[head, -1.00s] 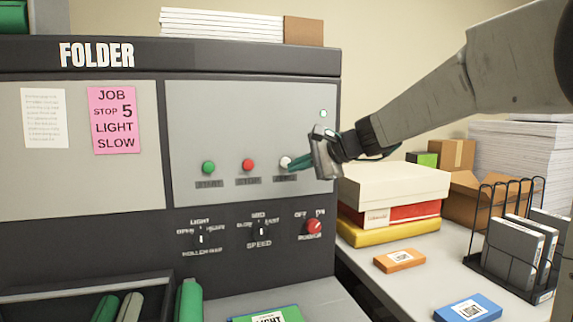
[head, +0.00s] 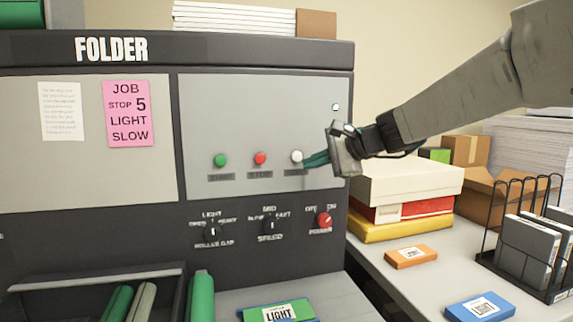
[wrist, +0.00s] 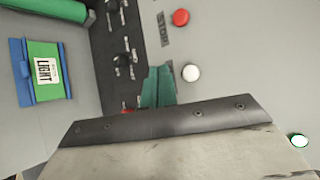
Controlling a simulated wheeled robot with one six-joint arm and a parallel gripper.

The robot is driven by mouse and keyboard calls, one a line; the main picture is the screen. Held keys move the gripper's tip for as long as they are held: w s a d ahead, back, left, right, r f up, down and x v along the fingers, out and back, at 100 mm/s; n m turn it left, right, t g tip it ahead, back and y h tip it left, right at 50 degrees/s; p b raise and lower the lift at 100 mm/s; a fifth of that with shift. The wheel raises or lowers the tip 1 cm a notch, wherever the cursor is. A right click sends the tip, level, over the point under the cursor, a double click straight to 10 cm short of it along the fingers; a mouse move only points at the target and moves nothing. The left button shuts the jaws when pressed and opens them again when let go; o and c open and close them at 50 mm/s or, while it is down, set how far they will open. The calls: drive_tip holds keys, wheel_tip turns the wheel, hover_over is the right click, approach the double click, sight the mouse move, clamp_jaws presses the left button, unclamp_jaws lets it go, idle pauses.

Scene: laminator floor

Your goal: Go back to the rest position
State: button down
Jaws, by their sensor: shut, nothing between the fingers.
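My gripper (head: 310,160) is shut and empty, with its teal fingers together. It is in front of the folder's grey control panel (head: 240,115). In the head view the fingertips are just right of the white button (head: 297,157). In the wrist view the gripper (wrist: 158,85) shows the fingers beside the white button (wrist: 191,73), with a small gap in the picture. I cannot tell how far they are from the panel. My arm reaches in from the upper right.
Red (head: 260,158) and green (head: 221,160) buttons sit left of the white one, with knobs below, including a red knob (head: 323,220). Stacked boxes (head: 405,190), an orange box (head: 411,257) and a wire rack (head: 515,245) stand on the right table. A pink note (head: 128,113) hangs left.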

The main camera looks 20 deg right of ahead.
drive_tip(key=s+a+f+n+g+h, duration=0.1)
drive_tip(key=s+f+n+g+h, duration=0.1)
drive_tip(key=s+f+n+g, duration=0.5)
drive_tip(key=s+a+f+n+h, duration=0.1)
drive_tip(key=s+f, duration=0.5)
drive_tip(key=s, duration=0.5)
drive_tip(key=s+d+f+n+g+h, duration=0.1)
drive_tip(key=s+d+f+n+h, duration=0.1)
drive_tip(key=s, duration=0.7)
drive_tip(key=s+d+f+n+h, duration=0.2)
drive_tip(key=s+n+h, duration=0.1)
drive_tip(key=s, duration=0.6)
drive_tip(key=shift+f+n+g, duration=0.35)
drive_tip(key=shift+n+g, duration=0.05)
